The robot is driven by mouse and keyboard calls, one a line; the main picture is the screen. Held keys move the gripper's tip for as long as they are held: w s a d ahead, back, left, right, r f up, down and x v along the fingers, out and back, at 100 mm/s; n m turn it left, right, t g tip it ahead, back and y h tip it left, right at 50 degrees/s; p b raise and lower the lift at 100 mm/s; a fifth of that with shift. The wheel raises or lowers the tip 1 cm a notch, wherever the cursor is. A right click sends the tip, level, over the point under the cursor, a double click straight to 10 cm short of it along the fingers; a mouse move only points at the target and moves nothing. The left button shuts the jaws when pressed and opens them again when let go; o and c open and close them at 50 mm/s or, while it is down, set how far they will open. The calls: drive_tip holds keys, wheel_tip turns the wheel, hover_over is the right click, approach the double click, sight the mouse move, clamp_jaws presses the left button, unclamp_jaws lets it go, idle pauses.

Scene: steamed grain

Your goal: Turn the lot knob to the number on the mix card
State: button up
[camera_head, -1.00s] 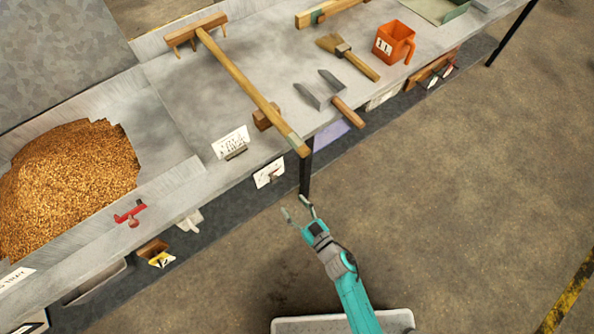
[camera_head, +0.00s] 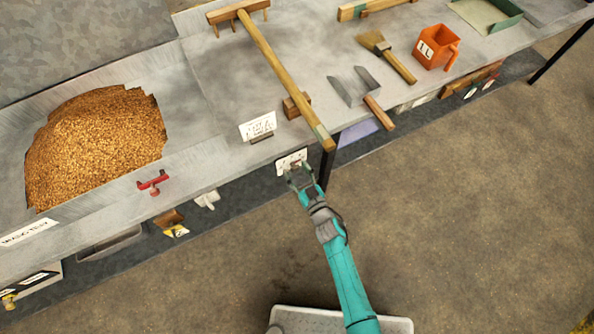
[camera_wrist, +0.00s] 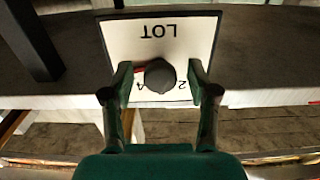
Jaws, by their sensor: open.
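The lot knob (camera_wrist: 160,75) is a dark round knob on a white plate (camera_wrist: 188,38) marked LOT, upside down in the wrist view. A red mark shows at the knob's left, and the digits 4 and 2 show partly below it. My gripper (camera_wrist: 162,82) is open, with one finger on each side of the knob; I cannot tell whether they touch it. In the head view my gripper (camera_head: 300,172) is at the plate (camera_head: 291,160) on the bench front, hiding most of the knob. The mix card (camera_head: 258,126) stands on the bench above; its writing is too small to read surely.
A rake (camera_head: 275,70) lies on the bench, its handle end overhanging near the plate. A dark table leg (camera_head: 327,165) is just right of my gripper. A grain heap (camera_head: 95,140) fills the left tray, with a red handle (camera_head: 153,183) on its front.

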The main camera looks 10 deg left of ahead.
clamp_jaws()
drive_tip(key=shift+n, duration=0.4)
drive_tip(key=n, duration=0.3)
drive_tip(key=shift+n, duration=1.9)
